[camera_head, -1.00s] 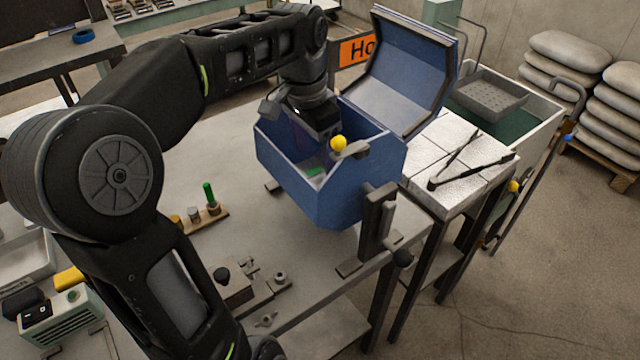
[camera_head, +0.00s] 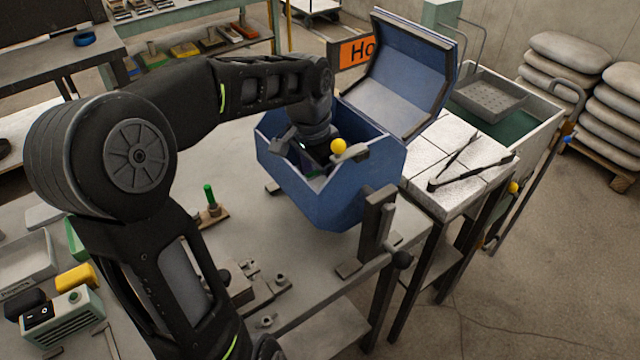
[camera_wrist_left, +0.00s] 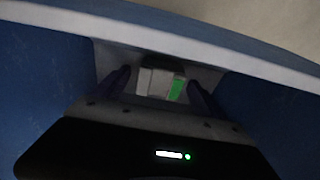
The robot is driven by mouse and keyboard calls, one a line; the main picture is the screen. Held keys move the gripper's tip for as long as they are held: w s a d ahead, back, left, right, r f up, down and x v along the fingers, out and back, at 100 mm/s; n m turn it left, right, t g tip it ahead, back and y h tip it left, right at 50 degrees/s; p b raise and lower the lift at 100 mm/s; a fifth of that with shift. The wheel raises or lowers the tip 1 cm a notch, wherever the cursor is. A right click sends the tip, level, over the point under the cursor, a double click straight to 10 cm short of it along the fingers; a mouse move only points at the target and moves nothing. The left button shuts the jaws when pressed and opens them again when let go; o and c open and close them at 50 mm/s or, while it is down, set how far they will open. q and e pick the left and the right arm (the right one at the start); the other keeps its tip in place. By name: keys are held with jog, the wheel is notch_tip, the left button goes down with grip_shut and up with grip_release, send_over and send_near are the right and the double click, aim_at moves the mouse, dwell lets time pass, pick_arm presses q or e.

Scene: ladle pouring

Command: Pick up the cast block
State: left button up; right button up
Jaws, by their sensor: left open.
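The cast block (camera_wrist_left: 150,82) shows in the left wrist view as a pale grey piece with a green patch at its right side, deep inside the blue box (camera_head: 325,200). The box stands on the bench with its lid raised. My left gripper (camera_wrist_left: 160,88) reaches down into the box, open, with one dark finger on either side of the block. I cannot tell whether the fingers touch it. In the head view the box's walls and my wrist hide the block and the fingertips. My right gripper is in neither view.
The box's walls surround my left gripper closely. Black tongs (camera_head: 470,168) lie on pale bricks (camera_head: 437,195) to the right. A green-topped piece (camera_head: 210,197) stands on the bench to the left.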

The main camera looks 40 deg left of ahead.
pick_arm(q)
jog(key=shift+c, duration=0.3)
jog(key=c, duration=1.7)
